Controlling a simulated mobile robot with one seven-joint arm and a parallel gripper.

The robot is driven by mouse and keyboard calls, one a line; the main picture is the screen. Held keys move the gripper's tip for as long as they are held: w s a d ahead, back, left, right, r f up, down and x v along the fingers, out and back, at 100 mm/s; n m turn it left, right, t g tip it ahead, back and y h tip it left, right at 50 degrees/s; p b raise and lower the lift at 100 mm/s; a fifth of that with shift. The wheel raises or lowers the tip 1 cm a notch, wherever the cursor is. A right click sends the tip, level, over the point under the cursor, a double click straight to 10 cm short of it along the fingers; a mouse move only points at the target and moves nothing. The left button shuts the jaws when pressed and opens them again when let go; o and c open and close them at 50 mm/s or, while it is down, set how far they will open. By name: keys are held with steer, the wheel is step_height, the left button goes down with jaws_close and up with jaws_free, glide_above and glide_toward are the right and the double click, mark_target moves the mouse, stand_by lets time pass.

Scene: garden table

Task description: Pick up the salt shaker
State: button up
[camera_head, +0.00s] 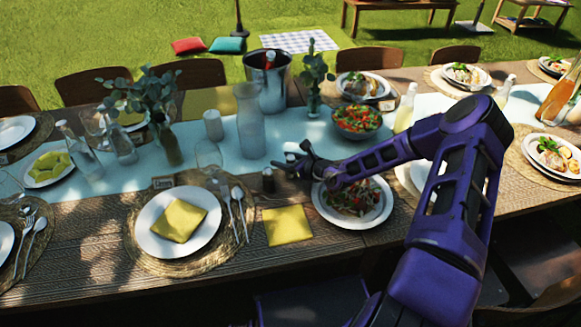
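A small dark shaker-like item (268,180) stands upright on the wooden table, between the left place setting and the salad plate; I take it for the salt shaker, but it is too small to be sure. My gripper (286,159) reaches in from the right above the table. Its dark fingers look spread apart, with nothing visible between them. The fingertips are just above and right of the small item in the picture; I cannot tell whether they touch it.
A salad plate (327,208) lies under my wrist. A tall grey vase (250,125), a pale cylinder (213,124) and a clear glass (209,156) stand behind and left. A yellow napkin (287,226) lies in front. A salad bowl (357,123) stands behind my arm.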

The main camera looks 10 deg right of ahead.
jaws_close()
steer(key=shift+r, duration=0.1)
